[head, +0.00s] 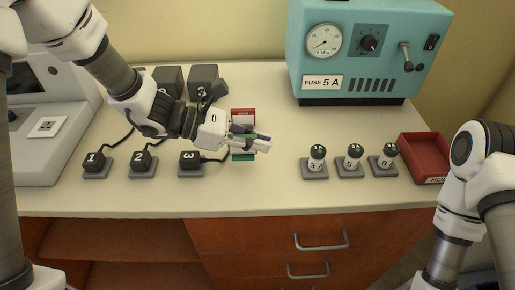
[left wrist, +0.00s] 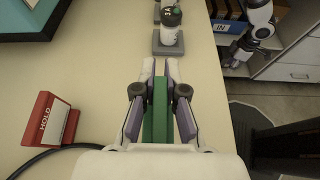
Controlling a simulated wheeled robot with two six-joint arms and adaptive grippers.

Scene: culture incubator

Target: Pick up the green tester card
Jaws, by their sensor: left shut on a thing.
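The green tester card (head: 243,156) is between the fingers of my left gripper (head: 256,143) in the head view, above the counter's middle. In the left wrist view the card (left wrist: 158,108) stands on edge as a narrow green bar, with a finger on each side. My left gripper (left wrist: 159,85) is shut on it. In the head view the fingers hide much of the card. My right arm shows at the lower right of the head view, but its gripper is out of view.
A red HOLD stand (head: 243,116) is just behind my left gripper. Numbered blocks (head: 192,162) with cables are to the left. Numbered vials (head: 316,158) on grey bases and a red tray (head: 425,158) are to the right. A teal gauge machine (head: 362,50) stands behind.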

